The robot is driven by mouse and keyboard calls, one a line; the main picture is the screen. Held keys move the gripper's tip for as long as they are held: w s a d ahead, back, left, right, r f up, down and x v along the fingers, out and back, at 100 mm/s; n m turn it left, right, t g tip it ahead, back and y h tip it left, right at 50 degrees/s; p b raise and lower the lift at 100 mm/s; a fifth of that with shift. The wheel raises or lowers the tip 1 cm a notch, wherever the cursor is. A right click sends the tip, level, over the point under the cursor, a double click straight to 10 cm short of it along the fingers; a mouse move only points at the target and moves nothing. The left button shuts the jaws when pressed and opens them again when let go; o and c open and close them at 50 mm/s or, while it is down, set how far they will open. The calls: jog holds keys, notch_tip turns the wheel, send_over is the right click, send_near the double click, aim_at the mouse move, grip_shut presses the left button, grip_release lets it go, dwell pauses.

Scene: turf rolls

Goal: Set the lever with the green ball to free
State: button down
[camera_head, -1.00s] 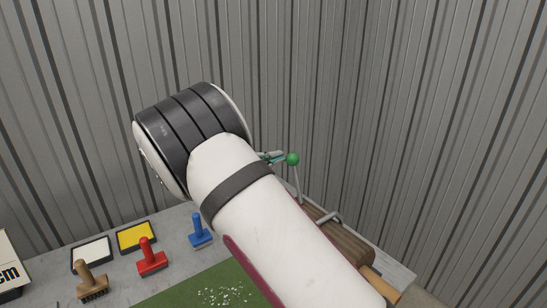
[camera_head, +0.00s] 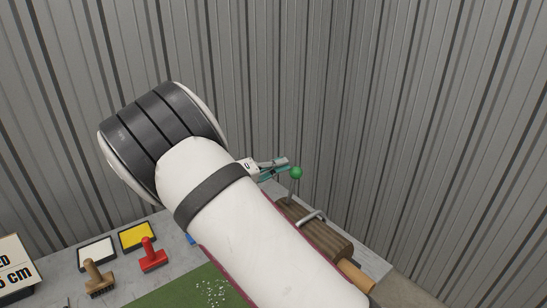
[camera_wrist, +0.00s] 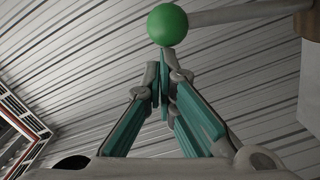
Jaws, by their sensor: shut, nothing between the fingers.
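The lever's green ball (camera_head: 296,172) tops a thin metal rod beside a brown ribbed roller block (camera_head: 322,233) at the right end of the table.
On the grey table at left stand a red stamp (camera_head: 152,255), a brown stamp (camera_head: 98,278), a yellow pad (camera_head: 137,236) and a white pad (camera_head: 96,254). A sign (camera_head: 12,272) stands far left. Green turf (camera_head: 180,287) lies in front. Corrugated walls (camera_head: 420,130) close the back and right.

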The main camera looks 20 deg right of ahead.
jog(key=shift+s+d+f+m+p, duration=0.1)
jog(key=shift+s+d+m+p, duration=0.25)
jog(key=shift+s+p, duration=0.25)
jog(key=shift+s+d+f+m+p, duration=0.1)
jog(key=shift+s+d+m+p, duration=0.2)
jog(key=shift+s, duration=0.45)
jog(key=shift+s+d+f+m+p, duration=0.1)
jog(key=shift+s+d+m+p, duration=0.2)
jog(key=shift+s+p, duration=0.35)
jog(key=b, duration=0.3)
send_near(298, 170)
jog(key=a+r, duration=0.1)
jog(key=w+a+r, duration=0.1)
jog(key=a, duration=0.1)
jog(key=a+r, duration=0.1)
jog(key=shift+w+a, duration=0.3)
jog(key=shift+w, duration=0.05)
